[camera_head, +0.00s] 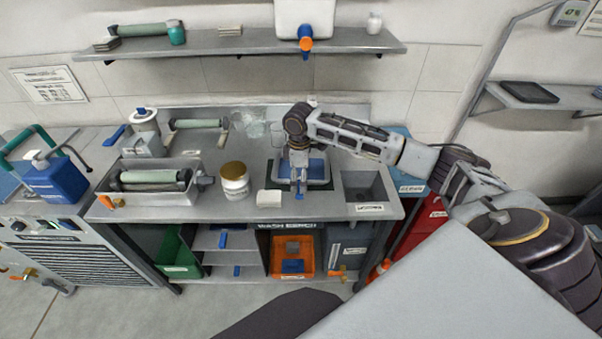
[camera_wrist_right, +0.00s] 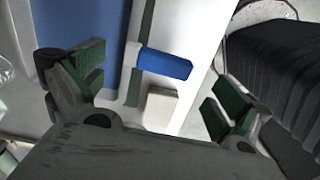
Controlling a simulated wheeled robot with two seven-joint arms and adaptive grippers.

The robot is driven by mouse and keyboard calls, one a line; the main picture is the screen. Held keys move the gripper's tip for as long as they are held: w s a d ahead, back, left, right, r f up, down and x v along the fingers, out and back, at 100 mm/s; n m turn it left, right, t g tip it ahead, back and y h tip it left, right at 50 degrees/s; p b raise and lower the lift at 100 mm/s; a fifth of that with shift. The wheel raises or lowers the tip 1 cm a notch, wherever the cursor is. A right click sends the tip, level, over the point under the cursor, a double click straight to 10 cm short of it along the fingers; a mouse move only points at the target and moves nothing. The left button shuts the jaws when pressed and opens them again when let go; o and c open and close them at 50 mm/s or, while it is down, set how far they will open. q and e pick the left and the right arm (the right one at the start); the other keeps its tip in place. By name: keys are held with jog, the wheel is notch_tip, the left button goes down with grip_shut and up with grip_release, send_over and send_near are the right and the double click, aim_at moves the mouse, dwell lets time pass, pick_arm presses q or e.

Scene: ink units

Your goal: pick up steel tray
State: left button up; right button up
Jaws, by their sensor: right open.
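My right gripper (camera_head: 299,188) hangs pointing down over the middle of the bench. It is open, with nothing held between its fingers. In the right wrist view the open fingers (camera_wrist_right: 158,88) stand apart above a blue surface (camera_wrist_right: 105,40), a white strip and a blue bar (camera_wrist_right: 164,63). A deeper steel tray (camera_head: 150,198) with a green roller (camera_head: 150,176) in it stands farther left. Which tray is the steel one meant is unclear. My left gripper is not in view.
A wall shelf (camera_head: 240,44) runs above. An orange bin (camera_head: 291,257) sits below the bench.

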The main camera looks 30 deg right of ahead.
jog(key=shift+f, duration=0.45)
jog(key=shift+f, duration=0.15)
jog(key=shift+w+d+f+p, duration=0.1)
jog(key=shift+f+p, duration=0.1)
jog(key=shift+f, duration=1.05)
jog(key=shift+w+f+p, duration=0.1)
jog(key=shift+f+p, duration=0.05)
jog(key=shift+f, duration=1.05)
jog(key=c, duration=0.9)
